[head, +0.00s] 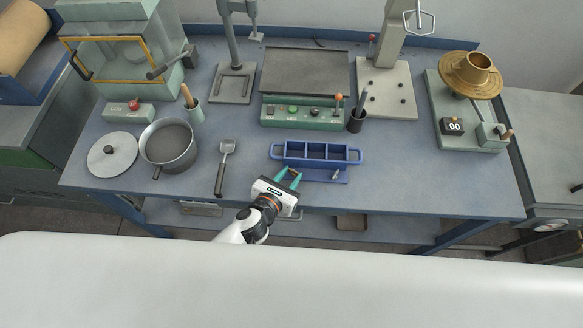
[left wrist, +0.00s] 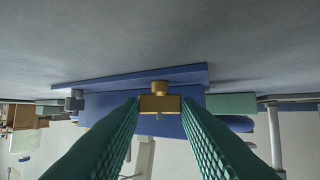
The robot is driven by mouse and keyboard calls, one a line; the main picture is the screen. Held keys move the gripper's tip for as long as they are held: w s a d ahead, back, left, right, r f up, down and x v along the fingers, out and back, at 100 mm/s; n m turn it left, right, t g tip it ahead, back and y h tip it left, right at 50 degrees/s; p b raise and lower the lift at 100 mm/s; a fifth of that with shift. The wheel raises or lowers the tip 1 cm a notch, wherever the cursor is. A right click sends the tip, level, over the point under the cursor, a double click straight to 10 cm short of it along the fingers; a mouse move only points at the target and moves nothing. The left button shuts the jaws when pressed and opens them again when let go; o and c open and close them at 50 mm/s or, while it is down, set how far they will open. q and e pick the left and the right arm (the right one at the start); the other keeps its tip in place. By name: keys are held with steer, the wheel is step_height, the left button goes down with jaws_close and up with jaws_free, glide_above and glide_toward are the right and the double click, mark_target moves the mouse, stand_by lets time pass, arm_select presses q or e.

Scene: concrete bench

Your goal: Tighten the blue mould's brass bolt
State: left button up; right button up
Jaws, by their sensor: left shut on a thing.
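The blue mould (head: 318,153), a long block with several open compartments and a loop handle at each end, stands near the bench's front edge. It also shows upside down in the left wrist view (left wrist: 110,103). Its brass bolt (left wrist: 160,103) sits between the two green fingers there; the head view does not show it clearly. My left gripper (head: 289,176) is at the mould's front, left of centre, shut on the brass bolt. A grey bolt (head: 336,174) sits to the right on the same side, and also shows in the left wrist view (left wrist: 75,101). My right gripper is not in view.
A spatula (head: 221,168), a pan (head: 169,145) and its lid (head: 112,153) lie to the left. A green control box (head: 302,113) and a dark cup (head: 356,123) stand behind the mould. The bench (head: 420,180) is clear to the right of the mould.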

arm_select(q)
steer(key=shift+w+a+m+g+h+p, duration=0.15)
steer(key=shift+m+g+h+p, duration=0.2)
steer(key=shift+m+h+p, duration=0.3)
steer(key=shift+w+a+m+g+h+p, duration=0.1)
steer(key=shift+m+g+h+p, duration=0.25)
steer(key=shift+m+h+p, duration=0.3)
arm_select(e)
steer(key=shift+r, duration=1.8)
arm_select(q)
steer(key=o, duration=1)
steer(key=shift+v, duration=6.05)
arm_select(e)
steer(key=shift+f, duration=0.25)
arm_select(q)
steer(key=shift+a, duration=0.1)
